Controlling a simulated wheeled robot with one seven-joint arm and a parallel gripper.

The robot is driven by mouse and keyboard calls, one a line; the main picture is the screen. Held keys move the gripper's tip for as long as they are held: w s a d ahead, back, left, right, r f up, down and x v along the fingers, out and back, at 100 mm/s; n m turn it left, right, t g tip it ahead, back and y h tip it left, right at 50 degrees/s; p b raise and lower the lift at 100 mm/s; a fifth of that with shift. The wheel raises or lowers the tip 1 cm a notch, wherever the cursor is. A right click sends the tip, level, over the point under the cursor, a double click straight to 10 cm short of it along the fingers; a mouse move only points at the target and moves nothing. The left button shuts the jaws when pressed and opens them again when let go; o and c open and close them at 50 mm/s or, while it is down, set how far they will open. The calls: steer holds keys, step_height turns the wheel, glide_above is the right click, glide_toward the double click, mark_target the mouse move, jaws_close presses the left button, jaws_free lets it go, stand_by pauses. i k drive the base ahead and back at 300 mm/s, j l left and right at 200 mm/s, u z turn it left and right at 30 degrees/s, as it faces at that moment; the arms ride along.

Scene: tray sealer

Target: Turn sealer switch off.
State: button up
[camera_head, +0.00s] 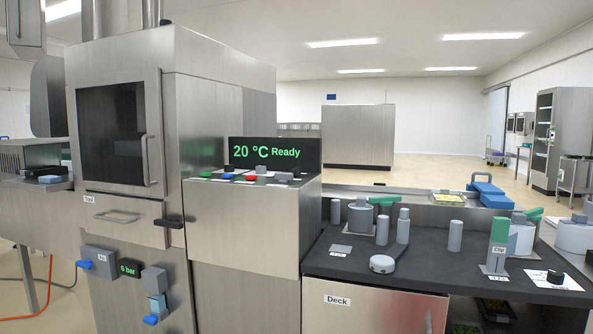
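A large steel machine with a dark window (112,122) stands at the left. Its side console (245,225) carries a black display (275,153) reading "20 °C Ready" in green. On the console top are a green button (206,174), a blue button (227,176), a red button (251,178) and several small grey and black controls, such as a grey one (281,176). I cannot read their labels or tell which is the sealer switch or how it is set. My gripper is not in view.
Below the window are a drawer (115,216), a black knob (168,223), a "6 bar" readout (129,268) and blue-handled valves (88,264). To the right, a dark deck (340,268) bears several grey cylinders and a green-topped post (499,232).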

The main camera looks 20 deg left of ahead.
mark_target(296, 172)
steer(key=i+j, duration=0.1)
steer(key=j, duration=0.25)
steer(key=i+j+z, duration=0.1)
steer(key=j, duration=0.25)
steer(key=i+j, duration=0.15)
steer(key=j, duration=0.2)
steer(key=i+j+z, duration=0.15)
steer(key=j, duration=0.2)
steer(key=k, duration=0.05)
